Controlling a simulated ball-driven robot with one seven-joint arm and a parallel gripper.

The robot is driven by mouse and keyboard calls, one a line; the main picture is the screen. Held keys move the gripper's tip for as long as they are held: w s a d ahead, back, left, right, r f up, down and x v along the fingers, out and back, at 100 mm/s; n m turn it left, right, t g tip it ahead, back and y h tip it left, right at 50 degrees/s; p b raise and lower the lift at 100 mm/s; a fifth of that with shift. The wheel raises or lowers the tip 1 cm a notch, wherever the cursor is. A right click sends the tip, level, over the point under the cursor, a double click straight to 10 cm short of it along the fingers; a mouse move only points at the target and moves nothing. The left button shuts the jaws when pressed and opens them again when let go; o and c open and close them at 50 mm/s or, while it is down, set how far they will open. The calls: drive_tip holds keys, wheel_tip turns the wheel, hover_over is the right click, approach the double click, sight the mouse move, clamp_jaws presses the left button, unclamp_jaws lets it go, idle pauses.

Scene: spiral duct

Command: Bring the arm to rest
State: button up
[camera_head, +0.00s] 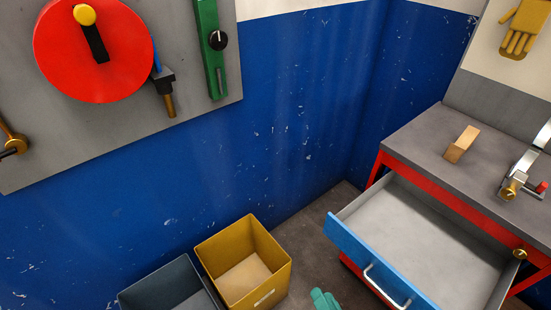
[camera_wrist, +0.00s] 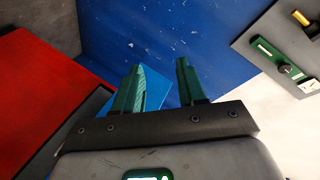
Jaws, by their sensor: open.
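My gripper (camera_wrist: 160,62) shows in the wrist view with its two green fingers apart and nothing between them. The blue scuffed wall is behind the fingers. A lighter blue piece (camera_wrist: 157,88) shows behind and between them, and I cannot tell if they touch it. A teal piece (camera_head: 325,299) shows at the bottom edge of the head view; I cannot tell whether it is part of my gripper. The rest of my arm is not clearly visible in the head view.
A blue-fronted drawer (camera_head: 372,262) stands open and empty under the red-framed bench (camera_head: 420,140). A yellow bin (camera_head: 225,247) and a grey bin (camera_head: 150,292) stand by the wall. A wall panel (camera_head: 130,135) carries a red disc (camera_head: 125,65) and a green slider (camera_head: 208,45).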

drive_tip(key=s+d+r+n+g+h, duration=0.3)
drive_tip(key=s+d+n+g+h, duration=0.2)
drive_tip(key=s+d+g, duration=0.7)
drive_tip(key=s+d+n, duration=0.1)
drive_tip(key=s+d, duration=0.2)
drive_tip(key=s, duration=0.3)
drive_tip(key=shift+s+d+g, duration=0.15)
drive_tip(key=shift+s+g, duration=0.2)
drive_tip(key=shift+g, duration=0.05)
